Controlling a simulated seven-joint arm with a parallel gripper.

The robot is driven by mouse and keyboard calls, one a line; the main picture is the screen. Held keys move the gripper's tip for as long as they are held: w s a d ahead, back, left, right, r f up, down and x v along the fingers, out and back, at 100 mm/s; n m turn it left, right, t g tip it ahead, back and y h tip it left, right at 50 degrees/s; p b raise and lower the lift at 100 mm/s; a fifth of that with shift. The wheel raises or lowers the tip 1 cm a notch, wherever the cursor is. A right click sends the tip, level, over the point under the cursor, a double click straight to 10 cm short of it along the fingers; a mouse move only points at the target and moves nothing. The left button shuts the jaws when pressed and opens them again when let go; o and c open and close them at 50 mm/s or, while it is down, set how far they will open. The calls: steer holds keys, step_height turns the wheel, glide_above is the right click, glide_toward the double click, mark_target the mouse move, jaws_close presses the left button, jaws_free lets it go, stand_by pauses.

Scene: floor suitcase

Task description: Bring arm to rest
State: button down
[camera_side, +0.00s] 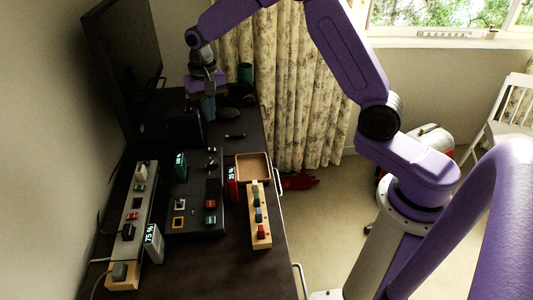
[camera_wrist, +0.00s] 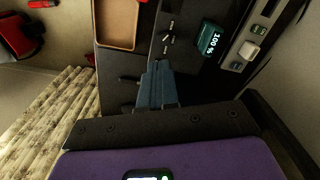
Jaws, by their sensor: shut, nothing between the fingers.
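My gripper (camera_side: 208,108) hangs above the far part of the dark desk, pointing down, at the upper left of the side view. In the wrist view its fingers (camera_wrist: 157,82) are together with nothing between them. My purple arm reaches across from the right and bends over the desk. The gripper is apart from the tray and from the devices on the desk. The dark desk (camera_side: 205,268) runs along the wall under it.
A power strip (camera_side: 128,238), a black panel (camera_side: 195,200), a wooden block strip (camera_side: 260,228) and a tan tray (camera_side: 254,167) lie nearer on the desk. A large dark screen (camera_side: 122,65) stands at left. A curtain (camera_side: 300,110) hangs behind. A red-and-white suitcase (camera_side: 432,140) stands on the floor.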

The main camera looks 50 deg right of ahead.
steer(key=s+a+r+n, duration=0.2)
steer(key=s+r+n, duration=0.15)
steer(key=s, duration=0.65)
steer(key=s+a+r+n, duration=0.25)
steer(key=s+n, duration=0.25)
steer(key=s, duration=0.4)
steer(key=s+d+n, duration=0.3)
steer(key=s+n, duration=0.1)
steer(key=s, duration=0.5)
steer(key=s+d+n, duration=0.3)
steer(key=s+n, duration=0.1)
steer(key=s, duration=0.5)
steer(key=shift+f, duration=0.2)
